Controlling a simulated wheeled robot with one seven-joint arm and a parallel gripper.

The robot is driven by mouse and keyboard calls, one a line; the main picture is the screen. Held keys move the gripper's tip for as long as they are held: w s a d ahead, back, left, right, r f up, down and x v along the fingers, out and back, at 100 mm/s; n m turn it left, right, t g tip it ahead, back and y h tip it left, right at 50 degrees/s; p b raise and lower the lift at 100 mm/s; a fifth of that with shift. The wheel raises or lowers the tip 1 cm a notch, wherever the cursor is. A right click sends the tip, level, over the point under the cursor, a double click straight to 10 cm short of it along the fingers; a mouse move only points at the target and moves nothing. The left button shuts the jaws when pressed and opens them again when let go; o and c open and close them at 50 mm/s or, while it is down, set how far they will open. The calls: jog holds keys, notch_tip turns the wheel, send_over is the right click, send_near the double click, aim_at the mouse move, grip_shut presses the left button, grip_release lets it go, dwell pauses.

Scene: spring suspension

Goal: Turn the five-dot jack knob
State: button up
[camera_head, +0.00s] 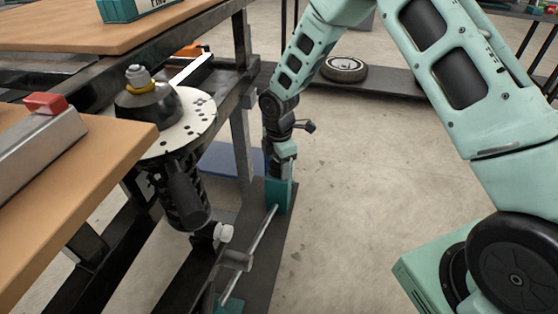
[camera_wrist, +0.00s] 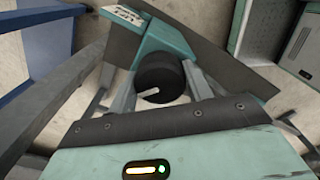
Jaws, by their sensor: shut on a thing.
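A black round knob (camera_wrist: 158,78) with a white pointer mark shows in the wrist view, on a teal jack housing (camera_wrist: 165,38). The pointer line slants to the lower left. A white plate (camera_wrist: 122,16) with small dark marks sits at the housing's far end; I cannot read the dots. My gripper (camera_wrist: 160,84) is shut on the knob, with one finger on each side of it. In the head view my gripper (camera_head: 281,160) points down at the teal jack (camera_head: 279,194) on a dark base plate. The knob is hidden there.
A spring strut (camera_head: 180,190) with a perforated pale disc (camera_head: 190,128) stands left of my arm. A metal rod (camera_head: 262,232) runs from the jack to a clamp. A table leg (camera_head: 241,140) is close to my gripper. Open floor (camera_head: 350,190) lies to the right.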

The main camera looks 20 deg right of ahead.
jog(key=m+p, duration=0.1)
jog(key=m, duration=0.3)
jog(key=shift+r+m, duration=0.1)
jog(key=shift+m, duration=0.2)
jog(key=m+p, duration=0.1)
jog(key=m, duration=0.2)
jog(key=shift+m, duration=0.4)
jog(key=m+p, duration=0.1)
jog(key=m, duration=0.6)
jog(key=shift+p, duration=0.4)
jog(key=m+p, duration=0.1)
jog(key=m, duration=0.2)
jog(key=shift+m, duration=0.4)
jog(key=m, duration=0.3)
jog(key=shift+m+p, duration=0.3)
jog(key=shift+p, duration=0.1)
jog(key=m+p, duration=0.1)
jog(key=m, duration=0.2)
jog(key=shift+m, duration=0.3)
jog(key=shift+a+m+p, duration=0.1)
jog(key=shift+m+p, duration=0.5)
jog(key=shift+m, duration=1.2)
